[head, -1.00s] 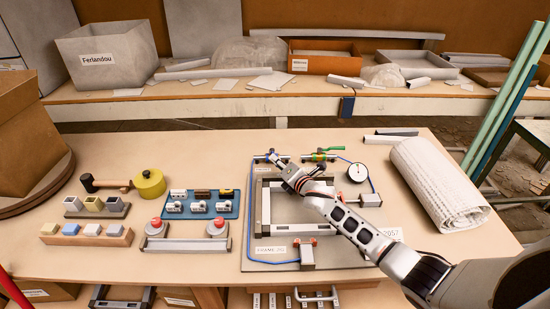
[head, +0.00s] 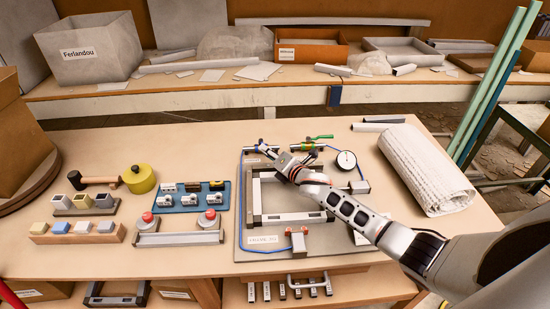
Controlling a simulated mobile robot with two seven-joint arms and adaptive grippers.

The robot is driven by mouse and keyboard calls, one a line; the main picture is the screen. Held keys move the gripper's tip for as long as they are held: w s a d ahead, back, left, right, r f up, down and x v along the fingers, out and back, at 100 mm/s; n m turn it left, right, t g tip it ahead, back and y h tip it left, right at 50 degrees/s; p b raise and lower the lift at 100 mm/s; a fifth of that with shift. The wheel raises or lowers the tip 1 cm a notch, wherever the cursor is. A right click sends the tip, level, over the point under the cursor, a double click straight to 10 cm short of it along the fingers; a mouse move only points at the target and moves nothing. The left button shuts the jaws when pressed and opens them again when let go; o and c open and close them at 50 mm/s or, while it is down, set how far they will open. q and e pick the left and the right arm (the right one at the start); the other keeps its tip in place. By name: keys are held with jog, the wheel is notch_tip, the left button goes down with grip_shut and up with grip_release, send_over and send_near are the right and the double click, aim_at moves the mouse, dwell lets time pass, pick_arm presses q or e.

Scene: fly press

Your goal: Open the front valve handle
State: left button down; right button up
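The press fixture is a grey plate (head: 327,253) with a square metal frame (head: 257,203), blue tubing and a round white gauge (head: 346,160). Two valves sit along its far edge. The right one (head: 309,147) has a green lever handle (head: 319,137); the left one (head: 262,143) is partly hidden by my gripper. My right gripper (head: 267,151) reaches over the frame from the right, its fingertips close to the left valve. Contact and finger opening are too small to tell. My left gripper is not in view.
Left on the table are a blue tray (head: 183,205), a bar with two red buttons (head: 180,238), block holders (head: 77,233) and a yellow round container (head: 139,179). A rolled white mat (head: 428,170) lies right. A back shelf holds bins (head: 92,50).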

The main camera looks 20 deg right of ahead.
jog(key=v, duration=1.1)
jog(key=shift+s+r, duration=0.1)
jog(key=shift+s, duration=0.15)
